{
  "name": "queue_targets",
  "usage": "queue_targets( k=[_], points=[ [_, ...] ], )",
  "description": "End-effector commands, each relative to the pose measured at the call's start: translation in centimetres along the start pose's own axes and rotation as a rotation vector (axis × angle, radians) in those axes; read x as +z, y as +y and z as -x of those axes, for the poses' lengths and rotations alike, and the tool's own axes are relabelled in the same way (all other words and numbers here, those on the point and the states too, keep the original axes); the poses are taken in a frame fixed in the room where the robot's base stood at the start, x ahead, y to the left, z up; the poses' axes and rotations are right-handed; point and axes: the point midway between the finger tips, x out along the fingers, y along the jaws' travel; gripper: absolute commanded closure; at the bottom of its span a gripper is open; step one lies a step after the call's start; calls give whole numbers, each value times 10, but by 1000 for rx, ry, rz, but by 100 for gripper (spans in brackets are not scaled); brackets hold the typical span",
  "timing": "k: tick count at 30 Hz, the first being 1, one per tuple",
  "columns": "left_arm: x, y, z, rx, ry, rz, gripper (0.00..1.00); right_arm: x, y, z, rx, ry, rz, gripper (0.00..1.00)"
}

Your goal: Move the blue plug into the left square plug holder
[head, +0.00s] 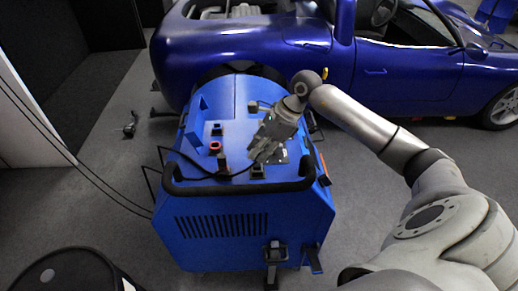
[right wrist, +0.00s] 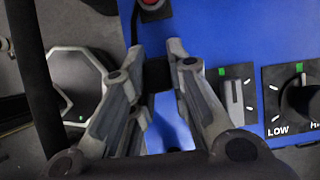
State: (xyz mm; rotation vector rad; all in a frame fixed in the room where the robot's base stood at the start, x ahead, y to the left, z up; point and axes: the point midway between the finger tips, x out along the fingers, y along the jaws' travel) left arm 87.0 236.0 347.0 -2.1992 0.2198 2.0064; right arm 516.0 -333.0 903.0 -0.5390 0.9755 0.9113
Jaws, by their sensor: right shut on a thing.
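My right gripper (head: 259,161) is low over the right part of the blue machine's top. In the right wrist view its two fingertips (right wrist: 158,62) are shut on a dark block (right wrist: 157,75). No blue marking shows on this block, so I cannot confirm that it is the blue plug. Small square black holders stand on the machine top, one at the left (head: 217,129) and one farther back (head: 252,107). I cannot tell which is the left plug holder. My left gripper is out of view.
The blue machine (head: 215,205) has a black handle bar (head: 205,188) along its front edge. A red-rimmed black socket (head: 215,147) and a loose black cable lie near the gripper. A LOW dial (right wrist: 298,97) and a switch (right wrist: 235,97) sit right of the fingers. A blue car (head: 270,45) stands behind.

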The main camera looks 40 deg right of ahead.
Motion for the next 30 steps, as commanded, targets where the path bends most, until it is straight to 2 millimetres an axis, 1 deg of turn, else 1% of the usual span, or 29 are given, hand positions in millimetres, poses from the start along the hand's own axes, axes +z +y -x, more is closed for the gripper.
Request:
queue_targets(
  k=[8, 30],
  points=[
    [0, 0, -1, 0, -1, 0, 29, 0, 0, -1, 0, 0, 0, 100],
    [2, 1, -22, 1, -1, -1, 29, -11, 0, -20, -1, 0, 0, 100]
  ],
)
